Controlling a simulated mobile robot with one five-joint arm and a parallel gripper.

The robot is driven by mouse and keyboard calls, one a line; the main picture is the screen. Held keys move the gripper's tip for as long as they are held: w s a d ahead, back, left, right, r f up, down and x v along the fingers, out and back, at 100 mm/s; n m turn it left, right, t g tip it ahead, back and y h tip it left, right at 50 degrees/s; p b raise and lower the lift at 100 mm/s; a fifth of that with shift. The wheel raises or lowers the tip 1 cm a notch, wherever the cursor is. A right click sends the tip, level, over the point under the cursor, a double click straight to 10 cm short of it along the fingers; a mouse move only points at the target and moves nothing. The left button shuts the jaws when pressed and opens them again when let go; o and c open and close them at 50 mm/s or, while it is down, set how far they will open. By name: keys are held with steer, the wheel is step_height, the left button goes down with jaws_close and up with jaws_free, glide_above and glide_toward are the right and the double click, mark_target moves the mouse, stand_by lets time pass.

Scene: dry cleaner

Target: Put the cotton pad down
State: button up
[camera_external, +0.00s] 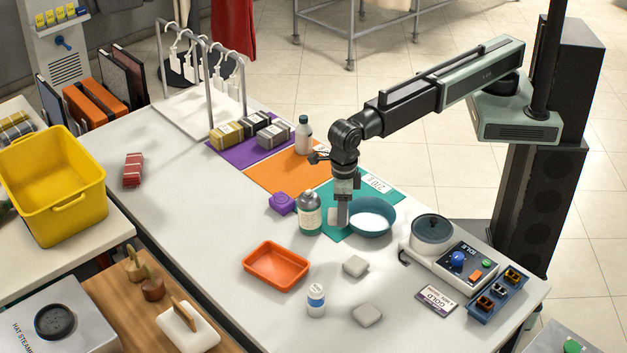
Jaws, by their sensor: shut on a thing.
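My gripper (342,214) points straight down over the teal mat (385,192), between the grey-green bottle and a blue bowl (371,217). It is shut on a small whitish cotton pad (334,216), mostly hidden by the fingers and the bottle. I cannot tell whether the pad touches the mat. Two similar pale grey pads lie on the white table in front: one pad (355,266) right of the orange tray, another pad (367,315) nearer the front edge.
The grey-green bottle (310,213) stands close left of my gripper, with a purple block (282,203) beyond. Open table lies left of the tray.

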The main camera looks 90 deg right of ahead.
steer(key=w+a+f+b, duration=0.1)
steer(key=w+a, duration=0.9)
steer(key=w, duration=0.1)
steer(key=shift+w+a+f, duration=0.15)
steer(key=shift+w+f, duration=0.05)
steer(key=shift+w+a+f+b, duration=0.1)
steer(key=shift+w+f+b, duration=0.05)
steer(key=shift+f+b, duration=1.15)
steer(key=shift+w+a+f+b, duration=0.1)
steer(key=shift+f+b, duration=1.05)
steer(key=shift+b, duration=0.15)
steer(key=o, duration=1.3)
steer(key=shift+r, duration=0.1)
step_height(320, 180, up, 13)
steer(key=p, duration=1.3)
steer(key=shift+r, duration=0.15)
